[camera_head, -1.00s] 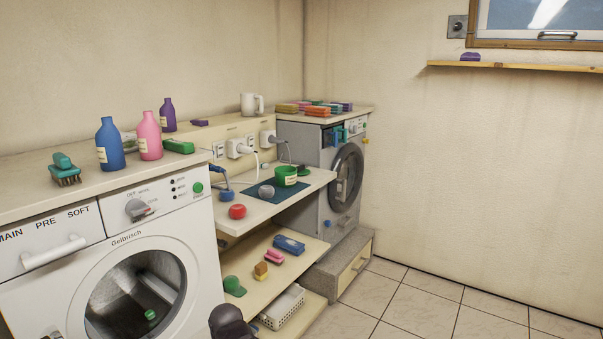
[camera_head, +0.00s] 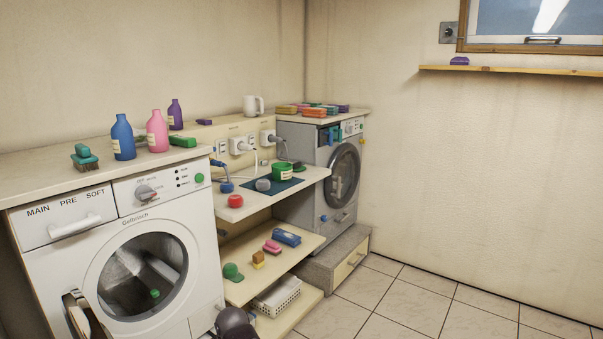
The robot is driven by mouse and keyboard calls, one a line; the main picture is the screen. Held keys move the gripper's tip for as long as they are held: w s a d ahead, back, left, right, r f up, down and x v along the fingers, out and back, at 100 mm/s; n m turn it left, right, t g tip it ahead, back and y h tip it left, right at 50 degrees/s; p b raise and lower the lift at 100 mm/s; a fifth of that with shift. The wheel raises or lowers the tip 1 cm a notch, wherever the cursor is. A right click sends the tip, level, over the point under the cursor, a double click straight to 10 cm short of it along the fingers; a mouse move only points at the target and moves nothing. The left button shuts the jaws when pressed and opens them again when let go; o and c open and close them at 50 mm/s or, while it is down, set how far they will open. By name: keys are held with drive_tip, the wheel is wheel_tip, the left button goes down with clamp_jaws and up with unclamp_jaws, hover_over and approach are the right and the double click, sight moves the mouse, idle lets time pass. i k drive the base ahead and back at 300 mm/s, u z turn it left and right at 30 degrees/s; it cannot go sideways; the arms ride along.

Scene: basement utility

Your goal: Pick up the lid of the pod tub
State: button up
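A small green tub with a pale label (camera_head: 283,172) stands on a dark teal mat (camera_head: 290,184) on the upper shelf between the two machines. I take it for the pod tub; it looks open at the top. A small dark green piece (camera_head: 299,165) shows just behind it to the right, too small to tell whether it is the lid. A red round thing (camera_head: 235,201), a grey one (camera_head: 263,185) and a blue one (camera_head: 226,187) are on the same shelf. My gripper is not in view; a dark rounded part at the bottom edge seems to be my arm.
A white washing machine (camera_head: 120,215) stands at left, under a counter (camera_head: 40,175) with bottles and brushes. A grey machine (camera_head: 310,150) stands at right. A lower shelf (camera_head: 240,290) holds several small things. The tiled floor (camera_head: 420,300) is clear at right.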

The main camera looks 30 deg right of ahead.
sight(296, 167)
drive_tip(key=k, duration=0.9)
drive_tip(key=z, duration=0.65)
drive_tip(key=i, duration=1.1)
drive_tip(key=z, duration=0.7)
drive_tip(key=i, duration=0.85)
drive_tip(key=u, duration=0.4)
drive_tip(key=i, duration=1.05)
drive_tip(key=u, duration=0.5)
